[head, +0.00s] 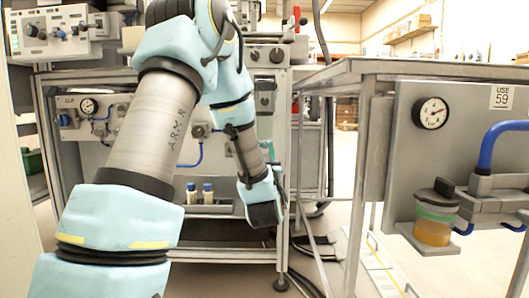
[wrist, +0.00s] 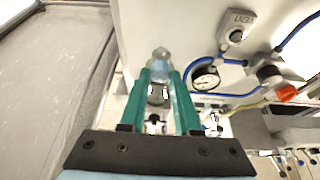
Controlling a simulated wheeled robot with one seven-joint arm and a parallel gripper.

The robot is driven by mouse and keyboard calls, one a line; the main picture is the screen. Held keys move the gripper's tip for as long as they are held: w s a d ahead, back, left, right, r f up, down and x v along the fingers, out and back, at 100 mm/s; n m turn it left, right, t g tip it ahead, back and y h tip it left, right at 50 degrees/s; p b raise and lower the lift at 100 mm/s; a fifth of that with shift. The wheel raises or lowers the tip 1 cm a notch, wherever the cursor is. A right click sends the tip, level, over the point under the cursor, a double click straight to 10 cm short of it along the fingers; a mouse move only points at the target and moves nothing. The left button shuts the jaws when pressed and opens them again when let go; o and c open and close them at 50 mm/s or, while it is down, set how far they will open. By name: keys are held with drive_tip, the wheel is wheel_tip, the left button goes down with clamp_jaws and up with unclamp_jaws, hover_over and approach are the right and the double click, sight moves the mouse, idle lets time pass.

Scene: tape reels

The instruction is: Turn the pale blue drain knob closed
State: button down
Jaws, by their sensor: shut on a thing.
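The pale blue drain knob (wrist: 160,64) shows in the wrist view between the tips of my gripper (wrist: 160,76). Its greyish, pointed end sticks out past the tips. The two green fingers are shut on it, one on each side. I cannot tell from this view how far the knob is turned. In the head view my arm reaches down in front of the bench, and the dark wrist end hangs at the centre. The fingers and the knob are hidden there.
A grey panel (head: 402,150) with a dial gauge (head: 431,113), a jar of amber liquid (head: 434,228) and blue pipe stands at the right. Small bottles (head: 207,194) stand on the bench shelf behind my arm. In the wrist view, a gauge (wrist: 205,77) and blue tubing lie right of the fingers.

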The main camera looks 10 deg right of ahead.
drive_tip(key=shift+n+y, duration=0.3)
drive_tip(key=shift+n, duration=0.2)
drive_tip(key=c, duration=0.6)
unclamp_jaws()
drive_tip(key=shift+s, duration=0.1)
drive_tip(key=shift+p+v, duration=2.3)
drive_tip(key=shift+v, duration=3)
drive_tip(key=shift+f, duration=0.1)
